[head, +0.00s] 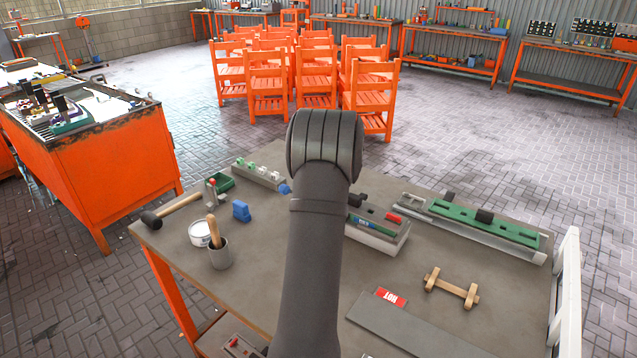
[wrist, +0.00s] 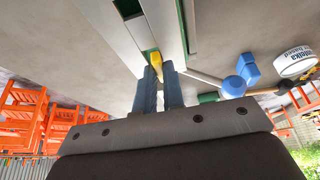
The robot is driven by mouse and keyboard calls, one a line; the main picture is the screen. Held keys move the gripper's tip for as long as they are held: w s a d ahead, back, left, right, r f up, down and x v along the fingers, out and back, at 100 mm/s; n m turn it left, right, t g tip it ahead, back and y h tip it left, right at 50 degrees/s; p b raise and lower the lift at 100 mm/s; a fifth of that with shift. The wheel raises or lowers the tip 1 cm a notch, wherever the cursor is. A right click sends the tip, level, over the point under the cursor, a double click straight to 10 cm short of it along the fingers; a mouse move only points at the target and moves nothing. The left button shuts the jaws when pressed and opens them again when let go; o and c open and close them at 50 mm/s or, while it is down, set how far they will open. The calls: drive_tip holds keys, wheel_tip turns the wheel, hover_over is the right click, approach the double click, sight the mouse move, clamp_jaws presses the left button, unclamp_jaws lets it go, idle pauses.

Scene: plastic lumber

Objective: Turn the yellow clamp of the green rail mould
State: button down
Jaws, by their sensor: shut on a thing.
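In the wrist view, my gripper (wrist: 166,77) is shut on the yellow clamp (wrist: 155,58), a small yellow piece between the dark blue fingertips. Only part of the clamp shows. It sits at the end of a long pale mould (wrist: 120,30) with green parts, which runs up out of the picture. In the head view, my arm hides the gripper and the clamp. A mould with green and red parts (head: 375,231) shows just right of my arm. A longer green rail (head: 485,224) in a pale frame lies at the back right; no yellow shows on it.
A wooden piece (head: 452,288) and a grey plate (head: 415,330) lie at the right. Orange chairs (head: 316,75) stand beyond the table.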

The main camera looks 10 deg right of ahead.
idle(0.3)
drive_tip(key=c, duration=1.5)
unclamp_jaws()
drive_tip(key=shift+r, duration=0.1)
drive_tip(key=v, duration=1.7)
drive_tip(key=shift+s+d+r, duration=0.1)
drive_tip(key=shift+d, duration=0.1)
drive_tip(key=x, duration=1.7)
drive_tip(key=shift+a+f, duration=0.2)
